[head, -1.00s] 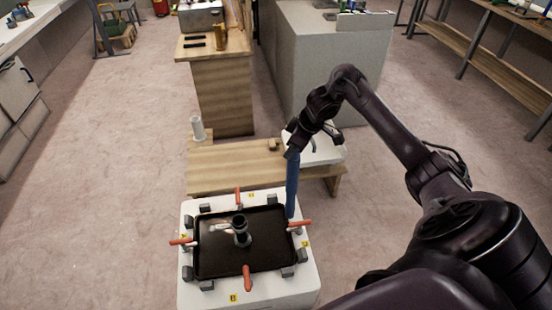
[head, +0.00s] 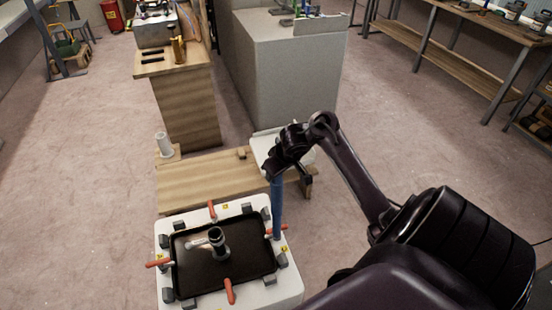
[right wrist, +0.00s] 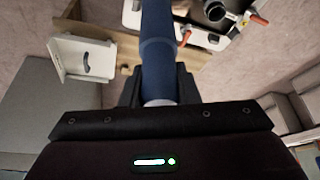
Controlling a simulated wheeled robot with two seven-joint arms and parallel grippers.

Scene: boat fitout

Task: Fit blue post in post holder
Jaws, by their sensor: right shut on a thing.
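The blue post (head: 277,207) hangs roughly upright from my right gripper (head: 277,176), beside the right side of the white unit. In the right wrist view the blue post (right wrist: 158,45) runs up from between the gripper's fingers (right wrist: 157,88), which are shut on it. A dark round upright socket, which looks like the post holder (head: 219,246), stands in the middle of the black panel. The post is apart from it, to its right in the picture. The holder also shows in the right wrist view (right wrist: 216,10). My left gripper is not in view.
The white unit (head: 168,292) carries the black panel (head: 240,265), with orange-handled clamps (head: 230,291) and grey blocks around it. Behind it is a low wooden bench (head: 200,185) with a white cylinder (head: 163,145) at its left. A grey cabinet (head: 290,75) stands farther back.

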